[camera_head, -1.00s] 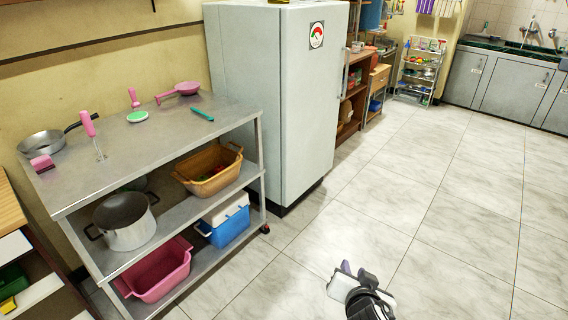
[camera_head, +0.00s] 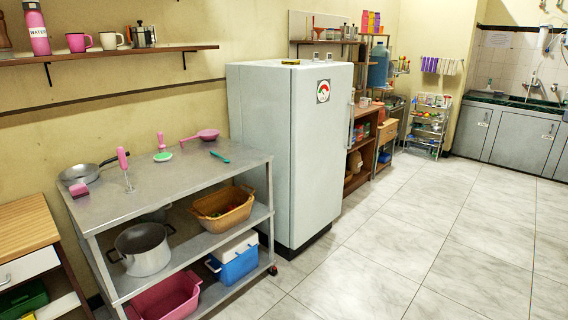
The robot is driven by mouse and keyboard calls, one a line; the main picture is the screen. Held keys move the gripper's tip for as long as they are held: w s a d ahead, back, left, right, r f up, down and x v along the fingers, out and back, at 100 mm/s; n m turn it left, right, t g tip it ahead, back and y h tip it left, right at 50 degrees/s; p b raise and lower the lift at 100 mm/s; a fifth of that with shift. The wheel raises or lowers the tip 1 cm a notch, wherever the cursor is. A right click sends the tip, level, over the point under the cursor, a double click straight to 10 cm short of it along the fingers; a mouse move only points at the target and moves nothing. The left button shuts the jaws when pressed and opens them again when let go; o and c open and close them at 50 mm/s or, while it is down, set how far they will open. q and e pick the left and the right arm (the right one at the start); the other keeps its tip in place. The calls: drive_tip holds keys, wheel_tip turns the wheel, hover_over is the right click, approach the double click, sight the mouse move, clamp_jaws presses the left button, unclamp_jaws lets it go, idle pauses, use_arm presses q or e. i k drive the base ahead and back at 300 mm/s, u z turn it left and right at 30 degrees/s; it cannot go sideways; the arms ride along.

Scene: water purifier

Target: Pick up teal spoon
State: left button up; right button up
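A small teal utensil (camera_head: 220,157), which looks like the spoon, lies on the right part of the top shelf of a metal table (camera_head: 184,192). It is near the table's back right, close to the fridge, with nothing on top of it. Neither of my grippers shows in the head view now.
On the tabletop are a steel pan (camera_head: 80,174), a pink sponge-like block (camera_head: 80,190), a pink hand mixer (camera_head: 123,163), a pink-handled brush (camera_head: 162,150) and a pink strainer (camera_head: 204,135). A grey fridge (camera_head: 285,150) stands right of the table. The tiled floor (camera_head: 400,255) is open.

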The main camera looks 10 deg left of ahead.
sight(226, 161)
drive_tip(key=z, duration=0.5)
drive_tip(key=k, duration=0.75)
drive_tip(key=z, duration=0.45)
drive_tip(key=i, duration=2.15)
drive_tip(key=u, duration=1.3)
drive_tip(key=i, duration=1.2)
drive_tip(key=u, duration=1.4)
